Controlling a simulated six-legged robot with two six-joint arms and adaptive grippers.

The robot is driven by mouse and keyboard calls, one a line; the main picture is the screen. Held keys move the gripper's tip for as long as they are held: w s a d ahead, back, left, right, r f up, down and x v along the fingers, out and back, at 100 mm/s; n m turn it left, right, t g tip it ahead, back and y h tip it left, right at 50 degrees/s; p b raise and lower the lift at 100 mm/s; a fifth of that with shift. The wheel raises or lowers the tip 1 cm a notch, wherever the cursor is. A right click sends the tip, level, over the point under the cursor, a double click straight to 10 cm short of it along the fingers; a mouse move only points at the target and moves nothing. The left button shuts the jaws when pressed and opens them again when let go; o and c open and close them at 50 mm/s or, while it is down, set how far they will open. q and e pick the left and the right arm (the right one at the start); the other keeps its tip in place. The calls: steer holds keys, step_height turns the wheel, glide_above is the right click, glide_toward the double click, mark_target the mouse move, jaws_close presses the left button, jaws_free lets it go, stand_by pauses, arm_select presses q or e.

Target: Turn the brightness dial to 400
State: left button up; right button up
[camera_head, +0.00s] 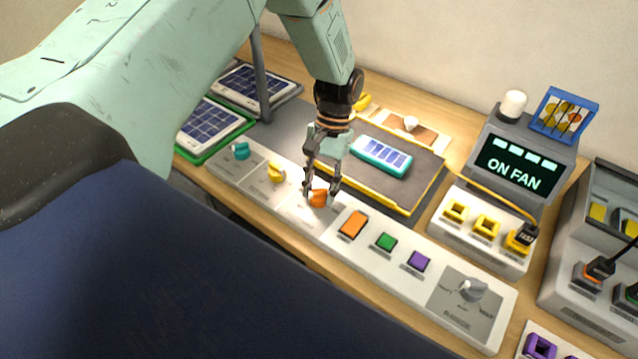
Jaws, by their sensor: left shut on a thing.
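A long white control panel (335,236) runs along the front of the table. It carries a teal dial (240,151), a yellow dial (276,173) and an orange dial (318,198). My left gripper (321,196) reaches down from above and is shut on the orange dial, one finger on each side. The dial labels are too small or covered to read, so I cannot tell which is brightness or its value. A grey dial (472,290) sits at the panel's right end. A display (514,168) reads "ON FAN". My right gripper is not in view.
Orange, green and purple buttons (387,242) lie right of the gripped dial. Behind it, a teal-framed solar panel (382,155) lies on a yellow-edged grey board (432,190). More solar panels (212,124) are at left. A yellow socket block (480,238) with a cable stands right.

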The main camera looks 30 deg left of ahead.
arm_select(q)
steer(key=m, duration=0.2)
steer(key=m+y+p, duration=0.1)
steer(key=m+y, duration=0.1)
steer(key=m, duration=0.1)
steer(key=shift+s+d+m+p, duration=0.1)
steer(key=shift+d+m+p, duration=0.15)
steer(key=shift+m+p, duration=0.05)
steer(key=m+y+p, duration=0.1)
steer(key=m, duration=0.1)
steer(key=m+t+y, duration=0.1)
steer(key=m, duration=0.2)
steer(key=shift+s+d+m+p, duration=0.15)
steer(key=shift+m+p, duration=0.15)
steer(key=shift+p, duration=0.1)
steer(key=o, duration=1.2)
steer(key=shift+t, duration=0.3)
steer(key=v, duration=1.2)
